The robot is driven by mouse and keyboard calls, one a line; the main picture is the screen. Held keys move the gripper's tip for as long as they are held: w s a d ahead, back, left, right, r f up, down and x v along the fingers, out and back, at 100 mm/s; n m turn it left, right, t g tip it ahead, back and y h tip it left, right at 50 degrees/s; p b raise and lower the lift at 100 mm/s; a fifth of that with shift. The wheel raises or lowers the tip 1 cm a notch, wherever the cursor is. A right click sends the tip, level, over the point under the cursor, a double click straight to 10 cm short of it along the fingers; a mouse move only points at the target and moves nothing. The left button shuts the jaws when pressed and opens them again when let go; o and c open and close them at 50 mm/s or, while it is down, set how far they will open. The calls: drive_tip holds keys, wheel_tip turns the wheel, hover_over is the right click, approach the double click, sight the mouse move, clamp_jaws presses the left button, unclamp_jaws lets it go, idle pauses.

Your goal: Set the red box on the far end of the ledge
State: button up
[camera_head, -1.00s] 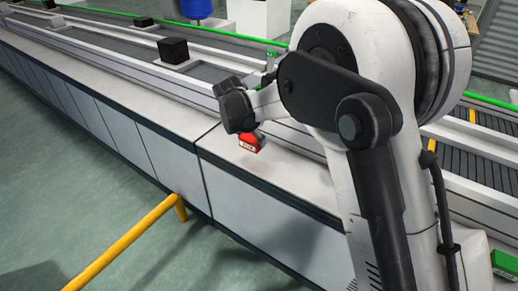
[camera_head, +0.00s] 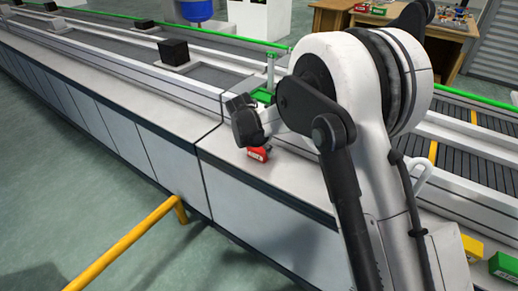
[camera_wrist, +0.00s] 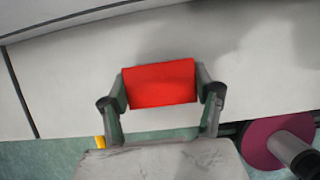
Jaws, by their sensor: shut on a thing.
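The red box (camera_head: 258,153) is under my gripper (camera_head: 254,140) at the ledge (camera_head: 225,140), the light top strip along the front of the conveyor line. In the wrist view the red box (camera_wrist: 161,84) sits between the two fingers of my gripper (camera_wrist: 162,88), which are shut on its sides. The pale ledge (camera_wrist: 70,90) lies beneath it in that view. Whether the box touches the ledge or hangs just above it I cannot tell. My arm hides part of the ledge to the right.
A black box (camera_head: 173,51) stands on the conveyor behind. A green box (camera_head: 504,264) and a yellow box (camera_head: 472,248) are at the lower right. A yellow rail (camera_head: 130,240) stands in front. The ledge to the left is clear.

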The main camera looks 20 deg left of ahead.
drive_tip(key=shift+f, duration=0.2)
drive_tip(key=o, duration=1.4)
drive_tip(key=shift+c, duration=0.2)
drive_tip(key=shift+r, duration=0.1)
drive_tip(key=p+v, duration=0.1)
drive_tip(key=v, duration=1.1)
drive_tip(key=shift+r, duration=0.15)
